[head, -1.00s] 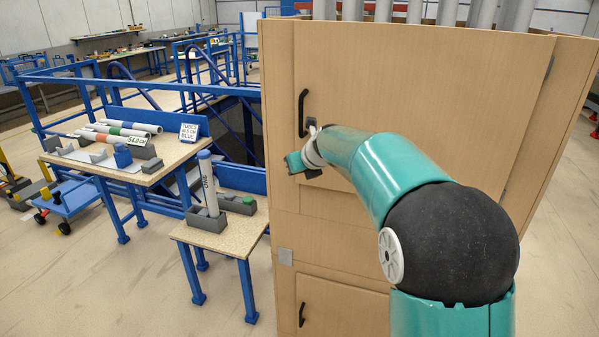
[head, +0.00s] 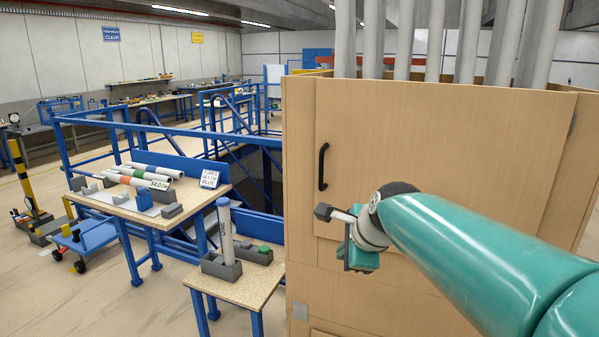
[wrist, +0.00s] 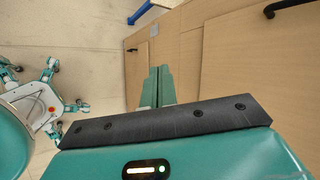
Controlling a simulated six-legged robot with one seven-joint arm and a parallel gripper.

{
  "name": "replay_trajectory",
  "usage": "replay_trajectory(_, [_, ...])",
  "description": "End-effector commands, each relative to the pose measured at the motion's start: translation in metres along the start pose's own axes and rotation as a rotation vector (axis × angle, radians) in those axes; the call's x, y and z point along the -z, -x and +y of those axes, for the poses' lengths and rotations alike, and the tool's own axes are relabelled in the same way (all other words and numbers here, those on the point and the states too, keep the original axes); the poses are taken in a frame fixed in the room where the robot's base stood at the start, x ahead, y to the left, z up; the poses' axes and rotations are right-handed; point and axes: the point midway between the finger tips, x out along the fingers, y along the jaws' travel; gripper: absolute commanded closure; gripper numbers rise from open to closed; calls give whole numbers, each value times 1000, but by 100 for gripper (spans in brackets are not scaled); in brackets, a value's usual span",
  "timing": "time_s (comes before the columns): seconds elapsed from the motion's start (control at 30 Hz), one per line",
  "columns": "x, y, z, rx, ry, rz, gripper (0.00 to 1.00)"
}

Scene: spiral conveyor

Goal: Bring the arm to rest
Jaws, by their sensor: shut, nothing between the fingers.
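My gripper (wrist: 157,86) shows in the wrist view with its two teal fingers together and nothing between them. In the head view my gripper (head: 350,250) is in front of the wooden cabinet (head: 430,130), below and to the right of its black upper door handle (head: 323,166). It looks apart from the handle. My teal arm reaches in from the lower right. The cabinet door looks shut. A black handle (wrist: 288,8) also shows at the top right of the wrist view, with another lower handle (wrist: 132,50) further left.
Left of the cabinet, a small table (head: 253,289) holds an upright blue-capped tube (head: 226,235) in a grey holder. A larger table (head: 190,204) behind it carries several lying tubes and a sign. Blue railings (head: 190,130) surround an opening.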

Motion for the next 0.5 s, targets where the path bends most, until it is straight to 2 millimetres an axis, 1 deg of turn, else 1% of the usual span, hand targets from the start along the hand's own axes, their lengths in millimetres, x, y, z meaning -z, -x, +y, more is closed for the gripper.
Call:
replay_trajectory(0.03, [5,14,17,-10,120,12,100])
replay_trajectory(0.17, [18,38,60,-52,455,43,100])
replay_trajectory(0.2, [22,45,73,-68,557,51,100])
replay_trajectory(0.37, [39,68,129,-142,966,75,100])
replay_trajectory(0.4, [44,72,144,-164,1067,78,100])
replay_trajectory(0.5, [55,81,177,-222,1304,81,100])
